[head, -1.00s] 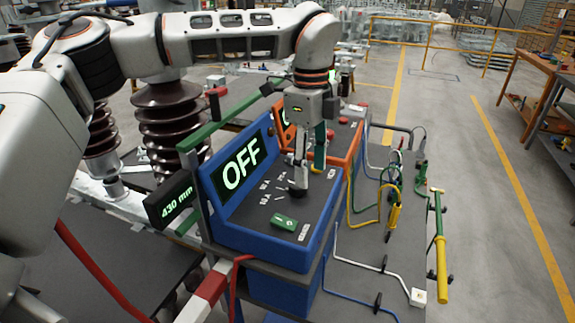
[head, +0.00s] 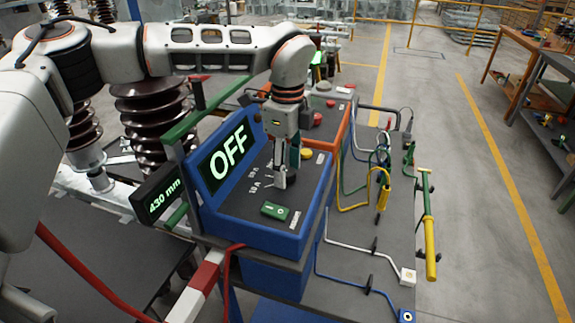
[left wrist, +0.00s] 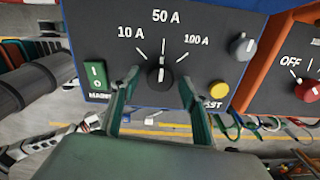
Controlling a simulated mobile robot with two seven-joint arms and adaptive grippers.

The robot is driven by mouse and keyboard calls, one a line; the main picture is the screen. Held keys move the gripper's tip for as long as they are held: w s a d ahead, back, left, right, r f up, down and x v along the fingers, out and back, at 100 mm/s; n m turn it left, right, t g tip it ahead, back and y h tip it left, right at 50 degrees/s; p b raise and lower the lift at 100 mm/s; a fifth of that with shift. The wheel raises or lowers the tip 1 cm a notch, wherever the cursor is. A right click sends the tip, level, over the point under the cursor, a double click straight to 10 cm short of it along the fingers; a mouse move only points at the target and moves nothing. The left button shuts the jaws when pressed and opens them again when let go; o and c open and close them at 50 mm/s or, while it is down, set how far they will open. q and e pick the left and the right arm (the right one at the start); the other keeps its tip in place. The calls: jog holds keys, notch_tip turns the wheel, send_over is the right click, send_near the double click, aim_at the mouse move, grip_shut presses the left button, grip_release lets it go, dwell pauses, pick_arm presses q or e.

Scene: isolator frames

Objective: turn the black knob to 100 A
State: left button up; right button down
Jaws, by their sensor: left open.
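The black knob (left wrist: 160,75) is on the dark sloped panel of the blue device (head: 262,240). In the left wrist view its white mark points up, toward the 50 A label (left wrist: 166,16). The 10 A label (left wrist: 131,33) is to its left and the 100 A label (left wrist: 196,40) to its right. My left gripper (head: 284,178) points down at the panel. In the left wrist view its fingers (left wrist: 158,88) are open, one on each side of the knob with gaps between. In the head view the gripper mostly hides the knob. My right gripper is not in view.
The screen (head: 229,152) reads OFF. A green switch (head: 274,211), a yellow button (left wrist: 217,89) and a grey knob (left wrist: 242,45) share the panel. An orange device (head: 333,128) stands behind it. Cables (head: 375,185) hang on the right.

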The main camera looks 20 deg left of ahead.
pick_arm(q)
jog(key=c, duration=1.1)
jog(key=shift+m, duration=0.3)
jog(key=m+b, duration=0.1)
jog(key=m, duration=0.2)
jog(key=shift+m, duration=2.7)
jog(key=o, duration=1.1)
